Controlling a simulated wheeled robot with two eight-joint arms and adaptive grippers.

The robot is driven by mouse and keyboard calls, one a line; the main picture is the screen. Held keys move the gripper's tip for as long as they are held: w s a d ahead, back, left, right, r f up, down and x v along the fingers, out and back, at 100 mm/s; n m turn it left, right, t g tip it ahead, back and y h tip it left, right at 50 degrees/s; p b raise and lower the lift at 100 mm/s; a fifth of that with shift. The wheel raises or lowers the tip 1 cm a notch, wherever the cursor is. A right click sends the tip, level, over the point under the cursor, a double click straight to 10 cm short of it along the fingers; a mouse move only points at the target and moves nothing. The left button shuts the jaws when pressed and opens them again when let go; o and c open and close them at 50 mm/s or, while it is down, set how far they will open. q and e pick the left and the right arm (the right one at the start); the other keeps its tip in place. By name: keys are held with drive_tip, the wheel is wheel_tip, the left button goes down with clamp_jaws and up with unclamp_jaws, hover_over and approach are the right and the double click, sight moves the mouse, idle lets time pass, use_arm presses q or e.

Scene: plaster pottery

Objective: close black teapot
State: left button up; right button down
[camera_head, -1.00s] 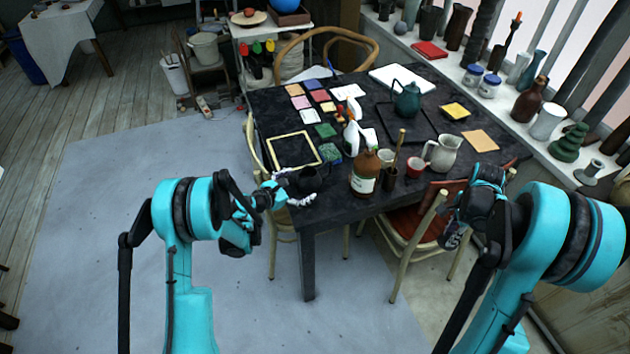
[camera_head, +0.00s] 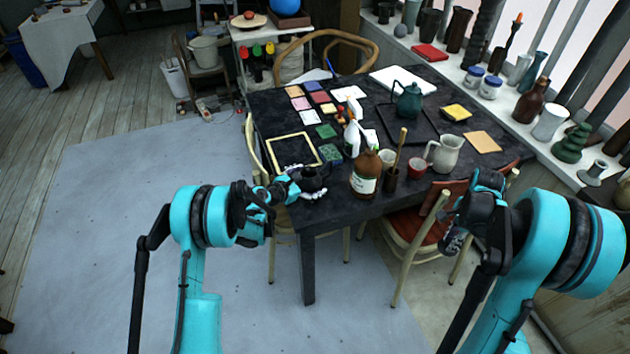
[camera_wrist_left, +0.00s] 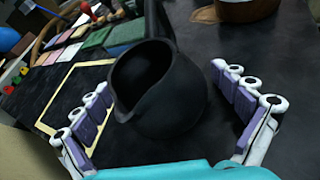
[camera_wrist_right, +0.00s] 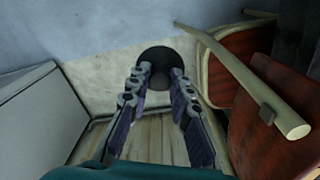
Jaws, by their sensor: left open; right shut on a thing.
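The black teapot (camera_head: 312,180) stands at the near left corner of the dark table. In the left wrist view the teapot (camera_wrist_left: 165,100) is upright with its round mouth open and no lid on it. My left gripper (camera_head: 290,187) is open, with its fingers on either side of the teapot and gaps showing. My right gripper (camera_wrist_right: 157,92) is shut on a round black lid (camera_wrist_right: 158,57) at its fingertips. In the head view my right gripper (camera_head: 456,232) hangs over the floor by the red chair, to the right of the teapot; the lid is hard to make out there.
A brown bottle (camera_head: 365,175) stands close to the right of the teapot. A yellow-edged frame (camera_head: 293,151) lies behind it. A red chair (camera_head: 437,232) is below the right table edge.

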use_arm(q)
drive_tip(key=c, duration=1.6)
drive_tip(key=shift+r, duration=0.15)
use_arm(e)
drive_tip(key=shift+r, duration=0.1)
